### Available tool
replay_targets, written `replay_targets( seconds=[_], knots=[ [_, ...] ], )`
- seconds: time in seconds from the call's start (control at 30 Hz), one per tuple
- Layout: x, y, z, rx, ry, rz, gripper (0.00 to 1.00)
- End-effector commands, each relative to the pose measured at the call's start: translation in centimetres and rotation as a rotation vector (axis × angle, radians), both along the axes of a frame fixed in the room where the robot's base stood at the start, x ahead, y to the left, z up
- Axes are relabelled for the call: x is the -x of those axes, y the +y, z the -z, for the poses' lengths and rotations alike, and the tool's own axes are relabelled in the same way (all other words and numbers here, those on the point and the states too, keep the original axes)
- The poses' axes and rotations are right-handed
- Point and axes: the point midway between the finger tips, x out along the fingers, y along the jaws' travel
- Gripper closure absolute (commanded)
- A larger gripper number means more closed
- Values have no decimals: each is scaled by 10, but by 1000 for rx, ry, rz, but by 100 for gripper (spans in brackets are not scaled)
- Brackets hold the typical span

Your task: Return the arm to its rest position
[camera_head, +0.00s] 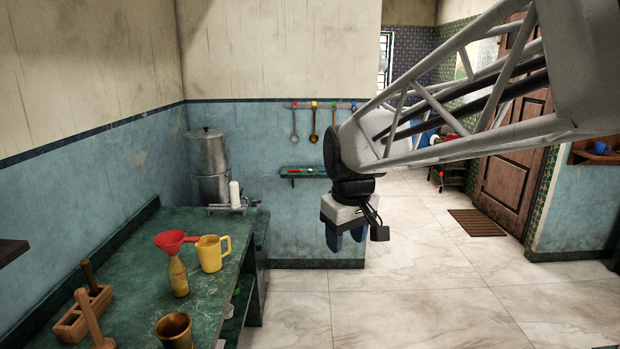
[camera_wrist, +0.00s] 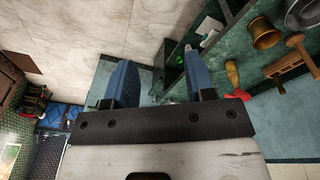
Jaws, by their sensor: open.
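My gripper (camera_head: 347,238) hangs from my arm to the right of the green counter, over the floor, with its blue fingers pointing down. In the wrist view my gripper (camera_wrist: 158,88) shows two blue fingers spread apart with nothing between them. It is open and empty, and it touches nothing that I can see.
The green counter (camera_head: 215,290) on the left bears a red funnel (camera_head: 172,241) on a bottle (camera_head: 178,275), a yellow mug (camera_head: 211,253), a brass cup (camera_head: 175,331) and a wooden rack (camera_head: 82,313). A steel urn (camera_head: 209,165) stands behind. The tiled floor (camera_head: 430,290) on the right is clear.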

Motion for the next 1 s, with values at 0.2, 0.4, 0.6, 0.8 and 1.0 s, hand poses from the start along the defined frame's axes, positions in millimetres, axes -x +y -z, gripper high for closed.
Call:
replay_targets(
  seconds=[0.2,0.4,0.6,0.8,1.0],
  knots=[
    [51,-35,7,-14,-18,126,50],
    [98,-62,19,-28,-32,240,50],
    [144,-84,35,-42,-48,352,50],
    [189,-102,54,-56,-62,463,50],
    [219,-112,71,-66,-72,539,50]
  ],
)
